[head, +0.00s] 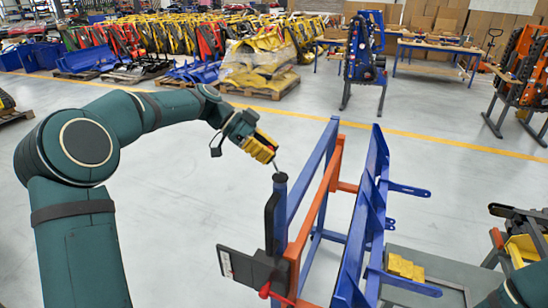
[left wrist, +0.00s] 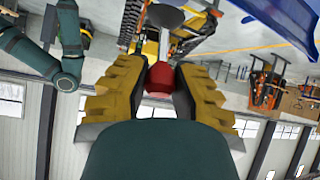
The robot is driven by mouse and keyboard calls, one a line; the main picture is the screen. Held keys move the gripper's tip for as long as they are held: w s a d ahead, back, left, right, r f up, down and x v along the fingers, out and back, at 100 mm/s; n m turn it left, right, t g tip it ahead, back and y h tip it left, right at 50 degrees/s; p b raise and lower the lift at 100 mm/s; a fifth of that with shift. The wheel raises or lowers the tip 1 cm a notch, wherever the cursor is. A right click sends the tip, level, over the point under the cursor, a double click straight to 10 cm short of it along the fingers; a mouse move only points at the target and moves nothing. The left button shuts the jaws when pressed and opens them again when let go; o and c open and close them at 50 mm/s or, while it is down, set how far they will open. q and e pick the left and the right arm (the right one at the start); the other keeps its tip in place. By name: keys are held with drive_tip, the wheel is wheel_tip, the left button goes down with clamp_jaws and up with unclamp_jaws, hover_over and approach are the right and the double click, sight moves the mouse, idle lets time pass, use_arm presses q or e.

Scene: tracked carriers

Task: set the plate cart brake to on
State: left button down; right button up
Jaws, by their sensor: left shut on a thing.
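My left gripper (head: 262,148) reaches in from the left with its yellow fingers at the top of a thin metal brake lever (head: 276,168). The left wrist view shows the fingers closed around a red knob (left wrist: 159,80), with a bright rod (left wrist: 163,45) running from it to a dark round cap (left wrist: 165,15). In the head view the knob is hidden by the fingers. The lever rises from a black cap (head: 280,178) on the blue and orange cart frame (head: 308,210). My right gripper cannot be made out.
Yellow blocks (head: 405,267) lie beyond on a grey top. The floor behind is clear up to the yellow line.

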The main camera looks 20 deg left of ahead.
use_arm(q)
drive_tip(key=shift+a+f+h+b, duration=0.3)
drive_tip(key=shift+f+h, duration=0.05)
drive_tip(key=shift+h, duration=0.05)
drive_tip(key=c, duration=0.7)
unclamp_jaws()
drive_tip(key=shift+c, duration=0.2)
drive_tip(key=shift+r, duration=0.1)
drive_tip(key=v, duration=1.2)
drive_tip(key=shift+a, duration=0.1)
